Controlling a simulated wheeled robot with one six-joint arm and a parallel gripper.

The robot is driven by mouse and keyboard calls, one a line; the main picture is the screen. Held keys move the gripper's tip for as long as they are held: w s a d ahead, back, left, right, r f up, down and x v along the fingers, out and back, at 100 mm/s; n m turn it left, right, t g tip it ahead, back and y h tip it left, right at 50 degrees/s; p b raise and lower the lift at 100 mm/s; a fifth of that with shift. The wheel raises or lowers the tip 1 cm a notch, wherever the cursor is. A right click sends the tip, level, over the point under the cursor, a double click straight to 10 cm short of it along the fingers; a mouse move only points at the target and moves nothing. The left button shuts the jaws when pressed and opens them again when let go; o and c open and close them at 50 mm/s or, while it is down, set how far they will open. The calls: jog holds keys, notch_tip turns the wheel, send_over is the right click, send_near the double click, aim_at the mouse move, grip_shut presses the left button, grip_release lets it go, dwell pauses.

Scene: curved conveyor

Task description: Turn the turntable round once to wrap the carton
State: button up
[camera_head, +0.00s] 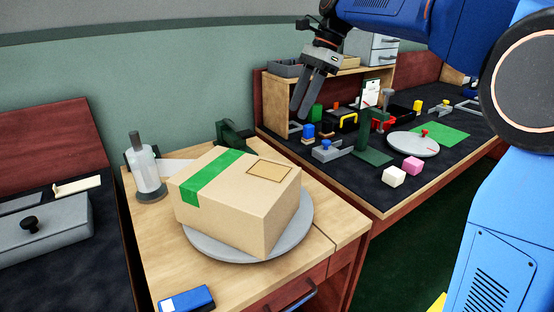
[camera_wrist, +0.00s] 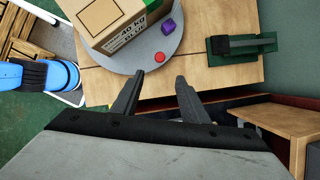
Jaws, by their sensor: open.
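A brown carton (camera_head: 238,200) with a green tape band and a tan label sits on the round grey turntable (camera_head: 295,228). The wrist view shows the carton (camera_wrist: 112,20) from another side, with printed text, and the turntable rim (camera_wrist: 125,62). A red knob (camera_wrist: 160,57) and a purple block (camera_wrist: 167,27) are on the turntable there. A roll of clear film (camera_head: 146,168) stands upright left of the carton, with a pale sheet (camera_head: 180,169) between them. My gripper (camera_head: 304,112) is open and empty, above and behind the carton; its fingers (camera_wrist: 160,78) are apart in the wrist view.
A dark green device (camera_head: 235,132) stands behind the carton; the wrist view shows it too (camera_wrist: 241,44). A blue box (camera_head: 187,299) lies at the table's front edge. The right bench holds a green stand (camera_head: 372,155), several blocks and another grey disc (camera_head: 412,145).

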jog(key=x, duration=1.7)
jog(key=shift+a+f, duration=0.1)
jog(key=shift+f, duration=0.05)
grip_shut()
